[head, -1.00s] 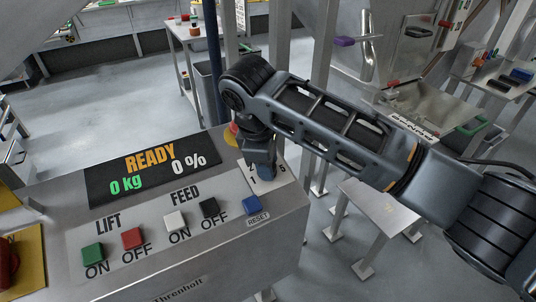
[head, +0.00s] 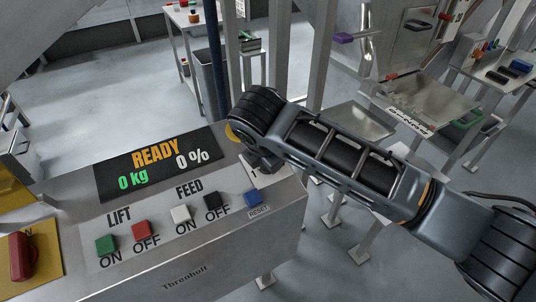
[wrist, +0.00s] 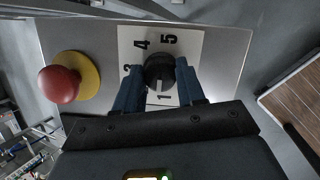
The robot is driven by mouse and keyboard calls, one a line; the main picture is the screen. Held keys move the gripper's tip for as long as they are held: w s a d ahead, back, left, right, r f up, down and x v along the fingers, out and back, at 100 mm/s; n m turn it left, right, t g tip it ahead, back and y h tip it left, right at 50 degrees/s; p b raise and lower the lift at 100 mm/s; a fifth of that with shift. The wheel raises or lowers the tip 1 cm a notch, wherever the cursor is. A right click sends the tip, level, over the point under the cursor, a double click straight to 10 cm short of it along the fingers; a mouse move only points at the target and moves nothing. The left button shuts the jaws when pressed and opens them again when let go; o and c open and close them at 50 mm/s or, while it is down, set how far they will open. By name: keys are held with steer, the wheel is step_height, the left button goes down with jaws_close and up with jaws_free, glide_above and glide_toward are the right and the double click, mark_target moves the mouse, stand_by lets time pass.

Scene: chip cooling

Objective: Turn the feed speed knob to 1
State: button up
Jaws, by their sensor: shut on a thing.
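The feed speed knob (wrist: 158,66) is a dark round knob on a white dial plate (wrist: 195,40) in the wrist view. The numbers 4 and 5 show beyond it, 1 shows on the near side, and others are partly covered. My gripper (wrist: 160,72) has its two blue fingers on either side of the knob, shut on it. In the head view, my wrist hides the knob and most of the dial plate (head: 276,176).
A red mushroom button (wrist: 63,84) on a yellow base stands left of the dial in the wrist view. The head view shows a READY display (head: 160,165), a blue reset button (head: 252,198), and a black feed off button (head: 213,201) on the panel.

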steer(key=shift+n, duration=1.1)
steer(key=shift+y, duration=0.3)
steer(key=o, duration=1.1)
steer(key=shift+c, duration=0.2)
steer(key=shift+s+r, duration=0.1)
steer(key=v, duration=0.7)
steer(key=shift+s+r, duration=0.2)
steer(key=shift+s, duration=0.05)
